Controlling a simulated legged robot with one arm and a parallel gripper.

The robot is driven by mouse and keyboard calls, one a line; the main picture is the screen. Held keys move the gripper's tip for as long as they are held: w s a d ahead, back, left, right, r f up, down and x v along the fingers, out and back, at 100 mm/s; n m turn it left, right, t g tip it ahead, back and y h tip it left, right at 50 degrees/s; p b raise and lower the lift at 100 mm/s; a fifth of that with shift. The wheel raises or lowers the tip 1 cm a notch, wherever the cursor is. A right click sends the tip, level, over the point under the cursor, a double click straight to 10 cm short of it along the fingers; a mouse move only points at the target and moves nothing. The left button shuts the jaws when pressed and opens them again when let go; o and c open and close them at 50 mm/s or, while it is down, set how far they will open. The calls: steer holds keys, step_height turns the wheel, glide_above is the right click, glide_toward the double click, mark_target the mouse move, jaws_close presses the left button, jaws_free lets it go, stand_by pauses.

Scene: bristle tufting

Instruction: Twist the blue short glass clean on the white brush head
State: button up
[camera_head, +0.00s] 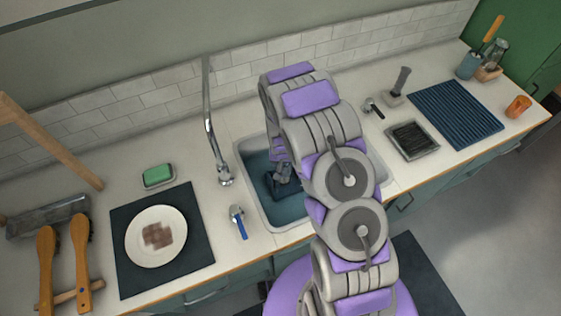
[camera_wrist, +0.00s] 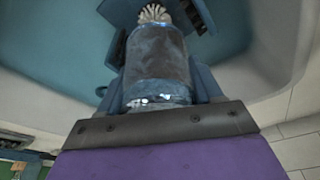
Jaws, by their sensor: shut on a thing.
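The blue short glass (camera_wrist: 157,62) shows in the wrist view as a cloudy, see-through cylinder with dark smudges. My gripper (camera_wrist: 158,75) is shut on it, with a dark finger along each side. The white brush head (camera_wrist: 153,13) shows just beyond the far end of the glass, at the top of the wrist view. I cannot tell whether its bristles are inside the glass. In the head view my gripper (camera_head: 283,176) reaches down into the sink; my arm hides part of it, and I cannot make out the glass or the brush head there.
The sink (camera_head: 252,190) has a raised rim, and a tall faucet (camera_head: 212,130) stands at its left. A plate (camera_head: 172,220) on a dark mat, a green sponge (camera_head: 158,174) and wooden brushes (camera_head: 80,250) lie left. A blue ribbed mat (camera_head: 455,113) lies right, near an orange cup (camera_head: 518,106).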

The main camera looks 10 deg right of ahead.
steer(key=shift+w+d+r+p+v, duration=0.1)
steer(key=shift+w+p+v, duration=0.3)
steer(key=shift+v, duration=1.25)
steer(key=shift+w+d+r+p+v, duration=0.15)
steer(key=shift+w+p+v, duration=0.25)
steer(key=shift+v, duration=1.25)
steer(key=shift+w+d+p+v, duration=0.15)
steer(key=shift+p+v, duration=0.35)
steer(key=shift+v, duration=1.15)
steer(key=shift+w, duration=0.1)
steer(key=shift+w+a+f+b, duration=0.1)
steer(key=shift+f+b, duration=0.3)
steer(key=shift+b, duration=1.5)
steer(key=shift+r+b, duration=0.15)
steer(key=shift+b, duration=1)
steer(key=shift+r+b, duration=0.2)
steer(key=shift+b, duration=0.45)
steer(key=shift+f, duration=0.15)
